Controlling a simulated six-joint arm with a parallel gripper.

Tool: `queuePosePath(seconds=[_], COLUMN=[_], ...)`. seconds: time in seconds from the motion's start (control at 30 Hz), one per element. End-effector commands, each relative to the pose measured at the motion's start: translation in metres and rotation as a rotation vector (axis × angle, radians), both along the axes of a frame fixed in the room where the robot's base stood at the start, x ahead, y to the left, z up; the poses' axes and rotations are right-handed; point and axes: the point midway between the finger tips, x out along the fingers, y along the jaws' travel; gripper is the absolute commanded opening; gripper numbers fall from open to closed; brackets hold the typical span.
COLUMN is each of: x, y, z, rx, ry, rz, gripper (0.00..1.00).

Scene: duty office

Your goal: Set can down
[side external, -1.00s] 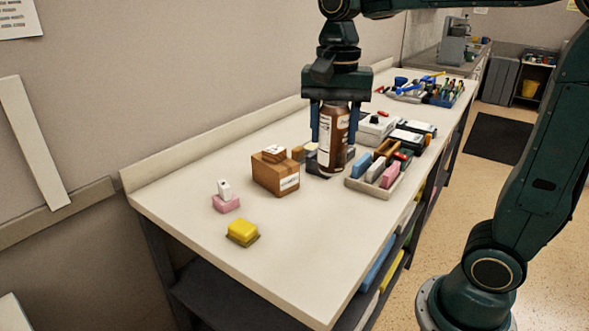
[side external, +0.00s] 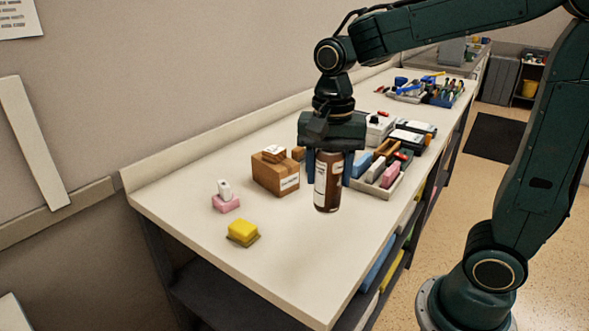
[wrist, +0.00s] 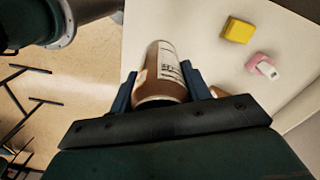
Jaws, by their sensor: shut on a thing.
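A brown can (side external: 328,185) with a white label is held upright between the blue fingers of my gripper (side external: 328,168) in the side external view. The can hangs over the front part of the white counter (side external: 270,265). I cannot tell for certain whether its base touches the counter. In the wrist view the can (wrist: 163,72) lies between the two fingers of my gripper (wrist: 168,85), with its label partly visible. The fingers are shut on the can's sides.
A cardboard box (side external: 275,174) stands left of the can. A pink block (side external: 226,203) with a white item on it and a yellow sponge (side external: 243,231) lie further left. A tray (side external: 378,187) of blocks is at right. The counter's front area is clear.

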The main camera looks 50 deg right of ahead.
Motion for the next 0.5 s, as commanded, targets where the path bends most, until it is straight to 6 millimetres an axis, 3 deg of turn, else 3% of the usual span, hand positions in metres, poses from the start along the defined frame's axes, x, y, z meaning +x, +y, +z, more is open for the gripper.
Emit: queuePosePath(seconds=[0.3, 0.5], x=[-0.001, 0.000], y=[0.000, 0.000], z=[-0.059, -0.079], rx=[0.000, 0.000], ry=[0.004, 0.001], rz=[0.000, 0.000], gripper=[0.17, 0.17])
